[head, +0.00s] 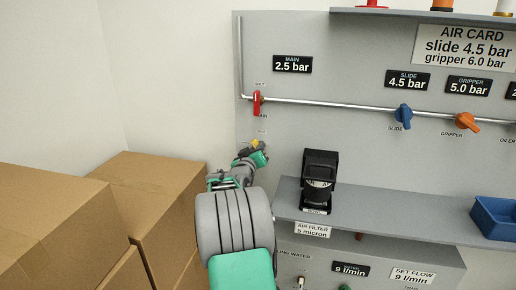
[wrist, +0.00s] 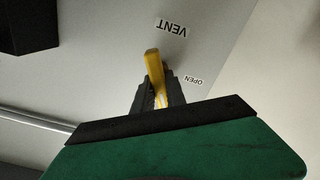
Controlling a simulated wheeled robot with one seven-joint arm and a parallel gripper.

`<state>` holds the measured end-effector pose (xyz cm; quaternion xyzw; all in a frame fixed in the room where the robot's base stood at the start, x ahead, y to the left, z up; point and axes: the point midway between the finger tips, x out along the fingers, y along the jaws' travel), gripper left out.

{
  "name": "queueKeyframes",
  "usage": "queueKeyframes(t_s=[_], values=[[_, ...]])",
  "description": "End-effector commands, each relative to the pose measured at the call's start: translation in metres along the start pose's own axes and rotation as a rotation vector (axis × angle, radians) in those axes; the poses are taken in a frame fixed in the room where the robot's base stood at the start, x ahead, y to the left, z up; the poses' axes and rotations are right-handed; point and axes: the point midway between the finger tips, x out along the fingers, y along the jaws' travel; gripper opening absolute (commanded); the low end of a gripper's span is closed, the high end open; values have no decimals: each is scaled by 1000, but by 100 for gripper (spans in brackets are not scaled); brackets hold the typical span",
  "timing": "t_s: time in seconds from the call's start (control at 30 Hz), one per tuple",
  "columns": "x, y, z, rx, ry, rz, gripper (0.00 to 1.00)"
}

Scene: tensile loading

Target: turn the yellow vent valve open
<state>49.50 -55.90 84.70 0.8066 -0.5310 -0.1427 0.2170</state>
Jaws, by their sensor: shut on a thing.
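The yellow vent valve handle (wrist: 153,65) is between the fingers of my gripper (wrist: 159,92) in the wrist view, its end sticking out past the fingertips. A VENT label (wrist: 171,28) and an OPEN label (wrist: 193,81) are on the grey panel beside it, upside down in this view. In the head view my gripper (head: 258,153) is at the panel below the red main valve, with a small piece of the yellow handle (head: 255,143) showing. The fingers are shut on the handle. The valve's body is hidden behind the gripper.
The red main valve (head: 257,103) hangs on the pipe (head: 320,106) just above. The blue slide valve (head: 403,114) and orange gripper valve (head: 466,121) are to the right. A black air filter (head: 319,178) stands on the shelf to the right. Cardboard boxes (head: 150,190) fill the left.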

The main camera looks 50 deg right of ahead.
Motion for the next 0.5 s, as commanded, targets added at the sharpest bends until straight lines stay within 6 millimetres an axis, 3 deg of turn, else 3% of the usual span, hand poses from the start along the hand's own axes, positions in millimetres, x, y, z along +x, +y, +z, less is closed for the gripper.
queueKeyframes(t_s=[0.5], values=[[0,-4,1,-492,-4,-3,0]])
